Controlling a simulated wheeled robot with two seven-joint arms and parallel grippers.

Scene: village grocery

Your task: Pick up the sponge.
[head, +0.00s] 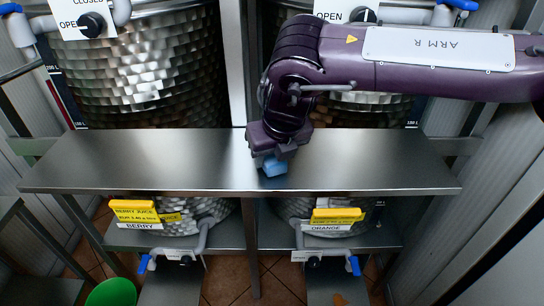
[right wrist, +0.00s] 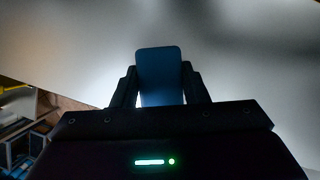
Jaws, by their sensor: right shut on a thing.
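The sponge (head: 275,166) is a small light-blue block at the middle of the steel shelf, near its front edge. My right gripper (head: 268,157) is over it, pointing down, with its fingers around the sponge. In the right wrist view the sponge (right wrist: 160,75) stands between the two dark fingers of the right gripper (right wrist: 160,88), which are shut on its sides. I cannot tell whether the sponge touches the shelf or is just above it. My left gripper is in neither view.
The steel shelf (head: 150,160) is otherwise bare on both sides. Two large metal tanks (head: 145,70) stand behind it. A green bucket (head: 112,293) is on the floor at lower left.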

